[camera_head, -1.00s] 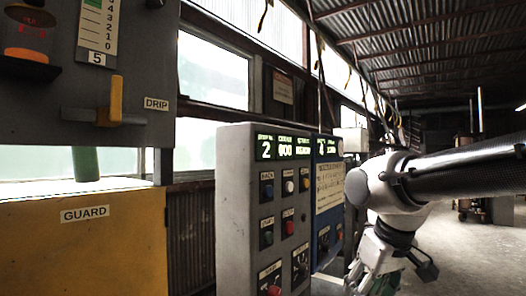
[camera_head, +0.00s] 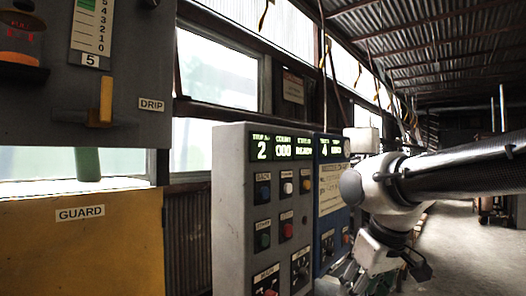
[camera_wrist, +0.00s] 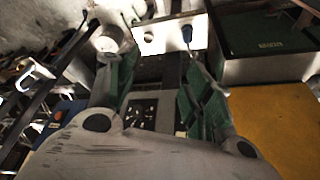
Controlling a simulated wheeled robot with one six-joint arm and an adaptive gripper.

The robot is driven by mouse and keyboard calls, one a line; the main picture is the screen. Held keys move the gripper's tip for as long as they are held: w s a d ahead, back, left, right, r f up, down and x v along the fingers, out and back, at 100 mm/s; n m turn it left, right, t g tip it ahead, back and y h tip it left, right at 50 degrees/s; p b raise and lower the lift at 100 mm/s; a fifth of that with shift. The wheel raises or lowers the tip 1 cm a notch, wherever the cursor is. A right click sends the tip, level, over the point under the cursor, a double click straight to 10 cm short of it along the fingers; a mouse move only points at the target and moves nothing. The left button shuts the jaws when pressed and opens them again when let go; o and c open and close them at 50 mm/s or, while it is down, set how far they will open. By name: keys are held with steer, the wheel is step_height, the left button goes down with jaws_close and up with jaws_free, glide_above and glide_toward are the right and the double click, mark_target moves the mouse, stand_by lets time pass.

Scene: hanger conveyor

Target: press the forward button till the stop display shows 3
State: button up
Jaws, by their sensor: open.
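The grey control panel (camera_head: 230,225) stands mid-picture in the head view. Its stop display (camera_head: 262,149) shows 2, beside a 000 counter and a word that looks like READY. Below are a blue button (camera_head: 263,191) labelled BACK, a white button (camera_head: 288,188) whose label I cannot read clearly, a green button (camera_head: 264,241) and a red button (camera_head: 288,230). My gripper (camera_head: 368,278) hangs right of the panel, apart from its buttons and partly cut off by the lower edge. In the wrist view my gripper (camera_wrist: 158,65) has its green-padded fingers spread, with nothing between them.
A blue panel (camera_head: 330,215) with its own display, reading 4, adjoins the grey panel on the right, close to my arm. Open floor (camera_head: 450,240) lies at right.

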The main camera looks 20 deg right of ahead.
jaws_close()
stand_by(1.2)
